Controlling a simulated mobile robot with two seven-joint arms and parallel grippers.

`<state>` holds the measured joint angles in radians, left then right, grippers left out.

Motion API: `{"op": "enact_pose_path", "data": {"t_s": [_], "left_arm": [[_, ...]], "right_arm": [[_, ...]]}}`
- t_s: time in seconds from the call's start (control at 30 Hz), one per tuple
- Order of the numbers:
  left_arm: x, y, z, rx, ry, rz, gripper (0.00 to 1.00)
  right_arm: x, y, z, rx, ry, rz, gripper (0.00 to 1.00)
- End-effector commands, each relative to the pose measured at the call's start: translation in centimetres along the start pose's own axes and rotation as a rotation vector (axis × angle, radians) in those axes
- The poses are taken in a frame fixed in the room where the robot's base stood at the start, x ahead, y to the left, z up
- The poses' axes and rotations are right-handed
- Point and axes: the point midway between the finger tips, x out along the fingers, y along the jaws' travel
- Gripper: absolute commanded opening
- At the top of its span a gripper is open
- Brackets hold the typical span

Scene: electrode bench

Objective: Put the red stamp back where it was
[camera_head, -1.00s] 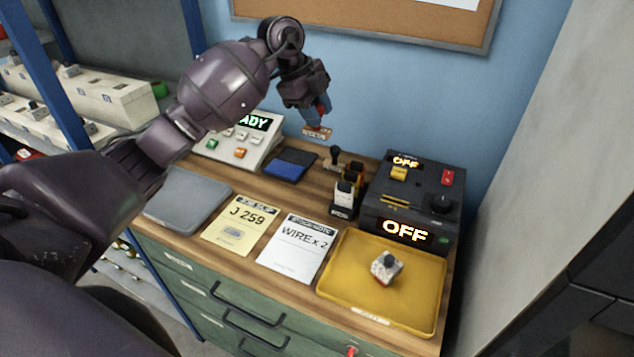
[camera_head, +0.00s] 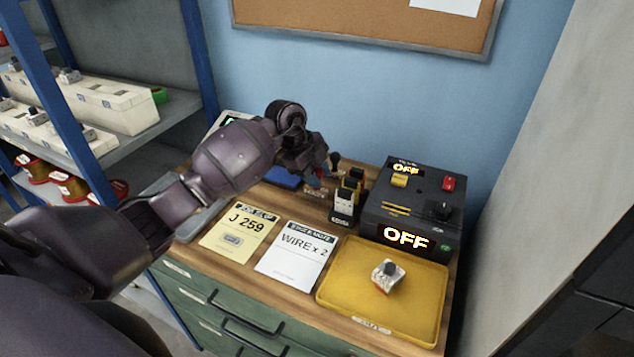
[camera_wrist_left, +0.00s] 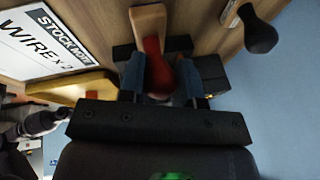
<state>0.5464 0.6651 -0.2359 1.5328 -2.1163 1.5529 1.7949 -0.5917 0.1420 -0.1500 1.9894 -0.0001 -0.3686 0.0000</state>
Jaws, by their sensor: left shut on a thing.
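The red stamp has a red handle (camera_wrist_left: 155,68) and a pale wooden base (camera_wrist_left: 149,20), seen in the left wrist view. My left gripper (camera_head: 318,177) has its blue fingers shut on the red handle; it also shows in the left wrist view (camera_wrist_left: 157,78). In the head view the gripper is low over the back of the bench, between the blue pad and the black stamp holder, and mostly hides the stamp. Whether the base touches the bench I cannot tell. A dark-handled stamp (camera_head: 335,160) stands just beyond; its knob is at right in the wrist view (camera_wrist_left: 261,37).
A yellow tray (camera_head: 420,320) holds a small block (camera_head: 384,280). Two paper slips lie in front; the blue pad (camera_head: 284,178) is left.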

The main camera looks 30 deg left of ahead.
Motion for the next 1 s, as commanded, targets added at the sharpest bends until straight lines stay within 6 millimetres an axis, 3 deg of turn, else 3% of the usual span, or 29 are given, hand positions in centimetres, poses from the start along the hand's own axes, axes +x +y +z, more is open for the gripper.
{"op": "enact_pose_path", "data": {"t_s": [0.17,0.53,0.57,0.7,1.0], "left_arm": [[2.3,0.6,0.7,-0.001,0.001,0.000,0.16],[2.5,0.7,0.8,0.001,0.000,-0.001,0.16],[2.5,0.7,0.8,0.001,0.000,-0.001,0.33],[2.5,0.7,0.8,0.001,0.000,-0.001,0.54],[2.4,0.6,0.8,0.001,0.000,-0.001,0.57]], "right_arm": [[0.0,0.0,0.5,0.000,-0.006,0.000,0.96],[-0.5,0.1,1.2,0.003,-0.021,0.003,0.96],[-0.5,0.1,1.2,0.003,-0.021,0.003,0.96],[-0.5,0.1,1.1,0.002,-0.019,0.003,0.96],[-0.1,0.0,0.5,0.001,-0.007,0.001,0.96]]}}
